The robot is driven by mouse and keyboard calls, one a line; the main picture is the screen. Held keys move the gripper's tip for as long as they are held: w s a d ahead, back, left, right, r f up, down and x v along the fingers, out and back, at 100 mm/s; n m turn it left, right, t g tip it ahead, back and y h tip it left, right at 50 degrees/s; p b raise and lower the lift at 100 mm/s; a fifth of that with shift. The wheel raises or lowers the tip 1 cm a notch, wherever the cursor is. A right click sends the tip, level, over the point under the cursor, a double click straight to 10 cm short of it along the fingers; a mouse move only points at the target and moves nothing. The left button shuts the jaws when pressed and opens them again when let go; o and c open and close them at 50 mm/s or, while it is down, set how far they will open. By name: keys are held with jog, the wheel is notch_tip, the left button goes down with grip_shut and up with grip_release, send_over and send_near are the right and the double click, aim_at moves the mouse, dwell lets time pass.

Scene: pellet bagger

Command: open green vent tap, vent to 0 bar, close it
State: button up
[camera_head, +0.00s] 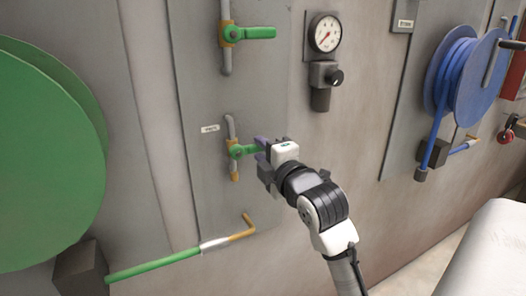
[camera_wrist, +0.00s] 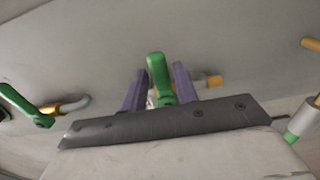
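The lower green tap (camera_head: 238,151) sits on a short vertical pipe on the grey panel, beside a small white label (camera_head: 210,129) too small to read surely. Its green lever points right, across the pipe. My gripper (camera_head: 262,147) is at the lever's right end. In the wrist view, the green lever (camera_wrist: 157,75) stands between the two purple fingers of my gripper (camera_wrist: 160,80), with narrow gaps at its sides; the fingers look open around it. The pressure gauge (camera_head: 326,33) is up and right; its needle is too small to read exactly.
A second green tap (camera_head: 248,33) is higher on the same panel, its lever also pointing right. A black-knobbed regulator (camera_head: 323,78) hangs below the gauge. A large green reel (camera_head: 45,160) is at left, a blue hose reel (camera_head: 465,75) at right. A green hose (camera_head: 150,266) runs below.

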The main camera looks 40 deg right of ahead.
grip_shut()
